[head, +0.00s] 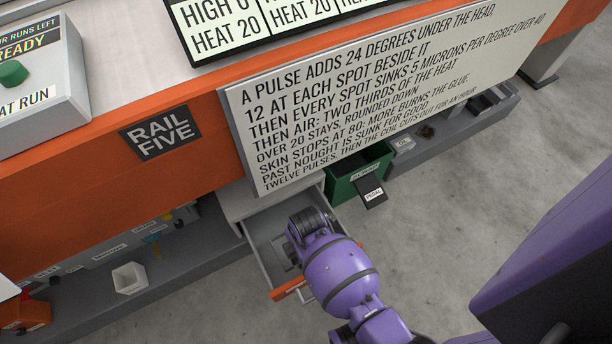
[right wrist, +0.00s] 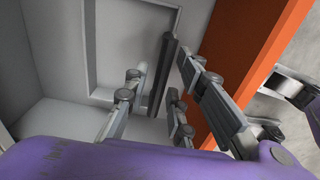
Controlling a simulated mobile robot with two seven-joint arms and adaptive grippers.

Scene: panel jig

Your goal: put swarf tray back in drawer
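The drawer (head: 257,248) stands pulled out below the orange bench, with an orange front (head: 289,289). My right arm reaches down into it, and its wrist hides much of the inside in the head view. In the right wrist view my right gripper (right wrist: 160,66) has its fingers apart inside the drawer, by the orange front (right wrist: 262,60). A thin dark grey upright edge shows between the fingers, with no clear contact. A pale grey recessed rectangle (right wrist: 135,38) lies beyond the fingertips; I cannot tell whether it is the swarf tray or the drawer floor. My left gripper is out of view.
A green bin (head: 345,184) with a dark pedal tag (head: 371,192) stands right of the drawer. A white cup (head: 130,278) sits on the low shelf at left. A large text board (head: 390,90) hangs above the drawer. Floor in front is clear.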

